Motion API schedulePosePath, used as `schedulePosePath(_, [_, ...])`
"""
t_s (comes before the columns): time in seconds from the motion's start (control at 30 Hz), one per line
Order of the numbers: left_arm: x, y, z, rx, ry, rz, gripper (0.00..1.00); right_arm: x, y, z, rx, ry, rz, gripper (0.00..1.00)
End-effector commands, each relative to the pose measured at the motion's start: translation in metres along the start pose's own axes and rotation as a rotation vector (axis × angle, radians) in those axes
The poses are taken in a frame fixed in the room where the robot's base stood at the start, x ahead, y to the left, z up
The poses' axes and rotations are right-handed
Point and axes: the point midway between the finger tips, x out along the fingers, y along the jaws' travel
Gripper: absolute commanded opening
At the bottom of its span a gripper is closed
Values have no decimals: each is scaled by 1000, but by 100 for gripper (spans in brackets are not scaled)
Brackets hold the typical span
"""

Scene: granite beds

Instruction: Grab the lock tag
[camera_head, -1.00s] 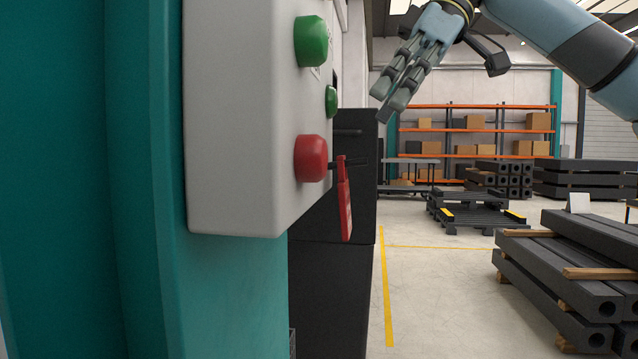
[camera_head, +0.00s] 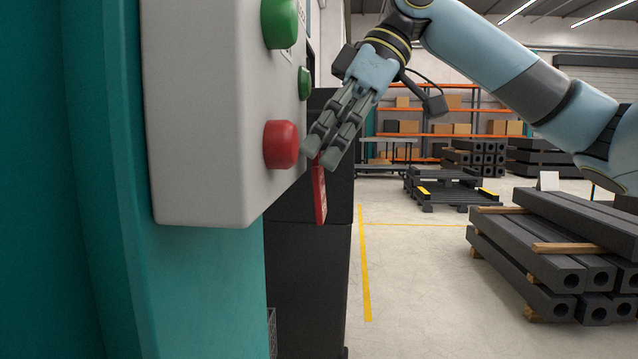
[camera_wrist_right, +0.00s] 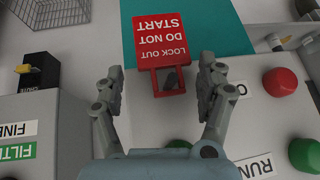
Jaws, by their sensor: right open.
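The red lock tag (camera_head: 319,193) hangs beside the grey control box, just behind the red button in the head view. In the right wrist view the tag (camera_wrist_right: 163,38) reads "LOCK OUT DO NOT START" upside down, with an open loop at its lower end around a dark peg. My right gripper (camera_head: 322,158) is at the top of the tag in the head view and hides its upper part. In the wrist view the right gripper (camera_wrist_right: 158,80) is open, with one finger on each side of the tag's loop. I cannot see the left gripper.
The grey control box (camera_head: 205,120) with a red button (camera_head: 281,145) and green buttons (camera_head: 279,22) stands close to the right fingers. A dark cabinet (camera_head: 305,285) is behind the tag. Stacked granite beams (camera_head: 545,245) lie on the floor at right.

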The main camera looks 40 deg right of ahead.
Motion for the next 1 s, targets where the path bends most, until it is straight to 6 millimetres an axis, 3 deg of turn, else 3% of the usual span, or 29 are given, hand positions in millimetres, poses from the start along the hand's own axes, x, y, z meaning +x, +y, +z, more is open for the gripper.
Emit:
schedulePosePath(0.1, [0, 0, 0, 0, 0, 0, 0, 0, 0, 0, 0, 0, 0, 71])
schedulePosePath(0.43, [0, 0, -1, 0, 1, 0, 0, 0, 0, 0, 0, 0, 0, 28])
schedulePosePath(1.0, [0, 0, -1, 0, 1, 0, 0, -6, -1, -4, -1, 4, 0, 25])
